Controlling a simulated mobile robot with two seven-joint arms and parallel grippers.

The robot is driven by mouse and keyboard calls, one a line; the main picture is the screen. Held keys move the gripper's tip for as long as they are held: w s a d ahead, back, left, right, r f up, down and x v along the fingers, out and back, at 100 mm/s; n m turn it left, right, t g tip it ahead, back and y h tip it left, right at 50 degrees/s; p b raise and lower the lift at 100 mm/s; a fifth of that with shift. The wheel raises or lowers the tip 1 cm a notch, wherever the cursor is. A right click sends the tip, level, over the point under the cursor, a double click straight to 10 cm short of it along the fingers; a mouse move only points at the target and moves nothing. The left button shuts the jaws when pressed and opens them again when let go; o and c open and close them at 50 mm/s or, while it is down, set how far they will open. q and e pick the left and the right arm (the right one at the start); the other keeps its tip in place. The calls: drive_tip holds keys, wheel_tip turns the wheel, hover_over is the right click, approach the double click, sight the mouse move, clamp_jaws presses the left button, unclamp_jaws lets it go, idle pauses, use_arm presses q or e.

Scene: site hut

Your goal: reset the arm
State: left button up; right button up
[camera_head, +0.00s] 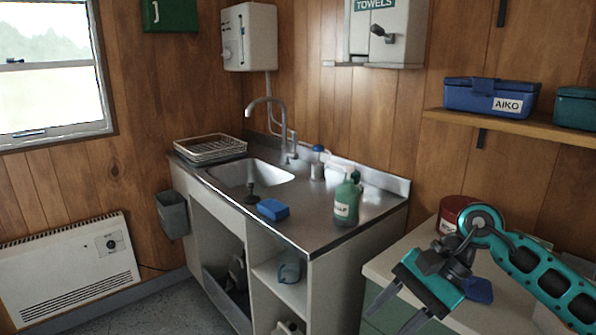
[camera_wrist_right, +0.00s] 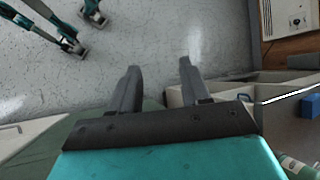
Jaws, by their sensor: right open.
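My right arm comes in from the right in the head view. Its gripper (camera_head: 395,310) hangs over the front edge of the counter at the right, fingers pointing down and to the left. In the right wrist view the two dark fingers of the gripper (camera_wrist_right: 157,75) stand apart with nothing between them, and grey floor shows past them. My left gripper is not in the head view.
A steel sink unit (camera_head: 325,222) holds a green bottle (camera_head: 347,200), a blue sponge (camera_head: 273,209) and a dish rack (camera_head: 210,148). A red tin (camera_head: 455,208) stands behind my right gripper. A shelf (camera_head: 520,122) with a blue box (camera_head: 490,97) is above my arm.

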drive_tip(key=s+a+r+m+t+y, duration=0.15)
drive_tip(key=s+a+m+y, duration=0.25)
drive_tip(key=a+m+y, duration=0.6)
drive_tip(key=w+d+f+m+t+h, duration=0.1)
drive_tip(key=d+f+m+t+h, duration=0.25)
drive_tip(key=m+t, duration=0.95)
drive_tip(key=w+d+f+m+t+h, duration=0.1)
drive_tip(key=d+f+m+t+h, duration=0.25)
drive_tip(key=m, duration=1.65)
drive_tip(key=s+d+f+m+g+h, duration=0.3)
drive_tip(key=s+f+m, duration=0.3)
drive_tip(key=f+m, duration=0.3)
drive_tip(key=s+d+f+m+g+h, duration=0.3)
drive_tip(key=s+f+m+h, duration=0.2)
drive_tip(key=f+m, duration=0.4)
drive_tip(key=shift+s+f+h, duration=0.3)
drive_tip(key=shift+s, duration=0.55)
